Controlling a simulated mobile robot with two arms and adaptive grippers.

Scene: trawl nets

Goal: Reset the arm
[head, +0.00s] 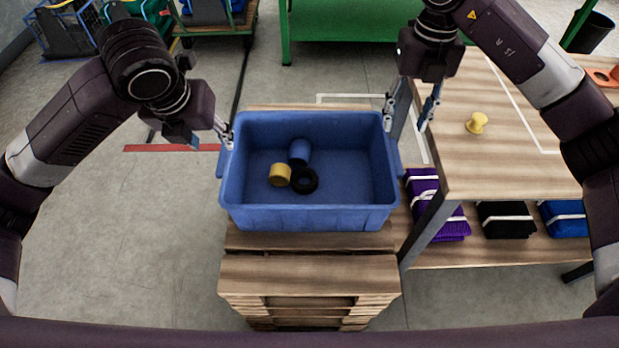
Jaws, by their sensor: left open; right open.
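My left gripper (207,138) is at the left wall of a blue bin (310,217), with its fingertips close to the rim; I cannot tell whether they touch it. My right gripper (405,115) hangs fingers-down by the bin's right rim, between the bin and the wooden table, open and empty. Inside the bin lie a blue cylinder (299,150), a yellow cylinder (279,175) and a black ring (305,180), close together near the middle.
The bin stands on stacked wooden pallets (310,273). A wooden table (500,170) at the right carries a yellow spool (476,123). Folded purple (437,215), black (505,220) and blue nets (563,219) lie on its lower shelf. Floor at the left is clear.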

